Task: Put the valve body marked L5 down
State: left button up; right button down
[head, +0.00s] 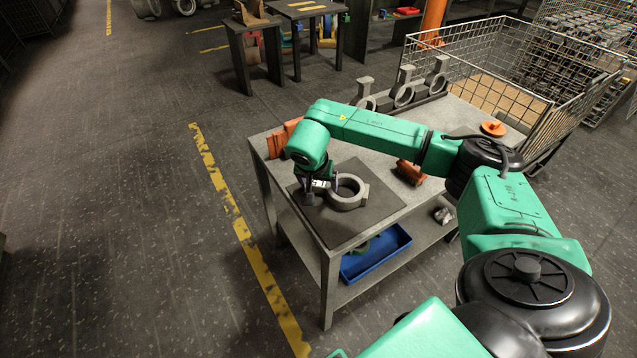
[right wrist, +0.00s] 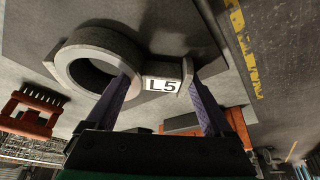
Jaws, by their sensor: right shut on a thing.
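The valve body marked L5 (head: 349,194) is a grey ring with a short neck. It lies flat at the dark mat (head: 372,218) on the table; I cannot tell for certain whether it touches the mat. In the right wrist view its ring (right wrist: 72,63) is at the left and its white L5 label (right wrist: 162,85) shows between the fingers. My right gripper (head: 315,190) is shut on the neck, with one finger on each side of the label in the wrist view (right wrist: 162,88). My left gripper is not in view.
Several grey valve bodies (head: 403,93) stand in a row at the table's back. An orange-red brush-like block (head: 411,172) and an orange knob (head: 493,128) are on the tabletop (head: 385,158). A blue tray (head: 376,254) sits on the lower shelf. A wire cage (head: 500,62) stands behind.

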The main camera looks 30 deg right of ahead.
grip_release()
jog(key=shift+r, duration=0.1)
jog(key=shift+s, duration=0.15)
jog(key=v, duration=1.4)
jog(key=shift+a+r, duration=0.2)
jog(key=shift+r, duration=0.1)
